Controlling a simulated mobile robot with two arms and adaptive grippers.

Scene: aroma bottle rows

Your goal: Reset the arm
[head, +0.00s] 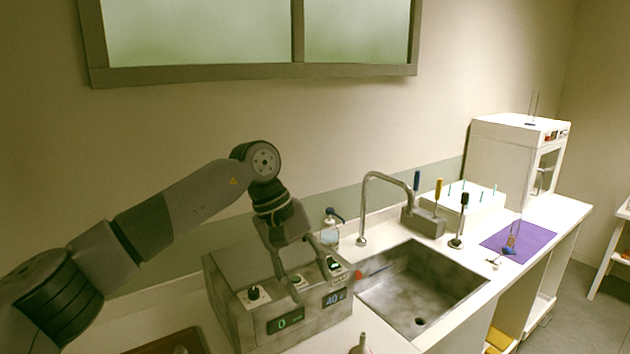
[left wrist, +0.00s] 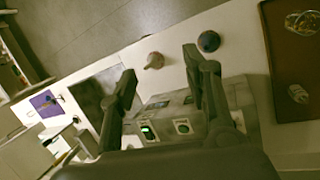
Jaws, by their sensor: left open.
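My left arm (head: 170,205) reaches in from the left in the head view and bends down at the wrist. My left gripper (head: 315,285) hangs over the grey control box (head: 228,300), which has two lit displays and knobs. Its fingers are spread with nothing between them. In the left wrist view the open fingers (left wrist: 159,64) frame part of the same box (left wrist: 165,118). I cannot tell whether the fingertips touch the box. My right gripper is in neither view.
A sink (head: 420,290) with a tall faucet (head: 365,215) lies right of the box. A blue-capped bottle (head: 331,232) stands behind. A purple mat (head: 535,238) and white cabinet (head: 500,155) are farther right. A brown tray (left wrist: 290,85) and a dark round item (left wrist: 209,41) are near.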

